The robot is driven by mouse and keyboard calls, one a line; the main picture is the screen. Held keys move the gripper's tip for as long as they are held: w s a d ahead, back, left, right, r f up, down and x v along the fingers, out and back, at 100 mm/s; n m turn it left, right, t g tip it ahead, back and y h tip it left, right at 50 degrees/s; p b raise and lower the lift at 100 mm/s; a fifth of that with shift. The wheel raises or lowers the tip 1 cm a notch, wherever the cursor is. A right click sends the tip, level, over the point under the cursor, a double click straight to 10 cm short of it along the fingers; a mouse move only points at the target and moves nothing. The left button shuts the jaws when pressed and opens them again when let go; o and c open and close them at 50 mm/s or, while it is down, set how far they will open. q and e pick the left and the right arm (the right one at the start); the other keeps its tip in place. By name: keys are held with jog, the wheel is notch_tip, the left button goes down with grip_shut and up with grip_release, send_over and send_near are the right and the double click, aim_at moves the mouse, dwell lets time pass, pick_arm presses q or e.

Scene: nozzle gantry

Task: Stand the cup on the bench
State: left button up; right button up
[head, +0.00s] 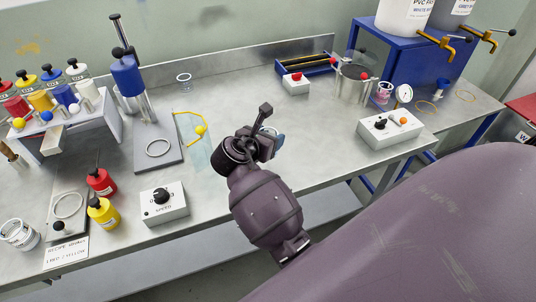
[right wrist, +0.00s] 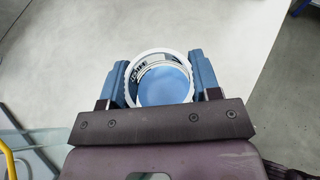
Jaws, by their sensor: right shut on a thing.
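The cup (right wrist: 134,72) is a clear cup with a white rim and blue inside, seen from above in the right wrist view. My right gripper (right wrist: 160,82) is shut on it, with one blue finger on each side. In the head view my right gripper (head: 270,142) is over the middle of the bench (head: 232,100), and the arm mostly hides the cup. I cannot tell whether the cup's base touches the bench. My left gripper is not in view.
Another clear cup (head: 184,79) stands behind.

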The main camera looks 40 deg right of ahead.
jog(key=shift+f+b, duration=0.55)
jog(key=shift+f, duration=2.65)
jog(key=shift+r, duration=0.1)
jog(key=o, duration=1)
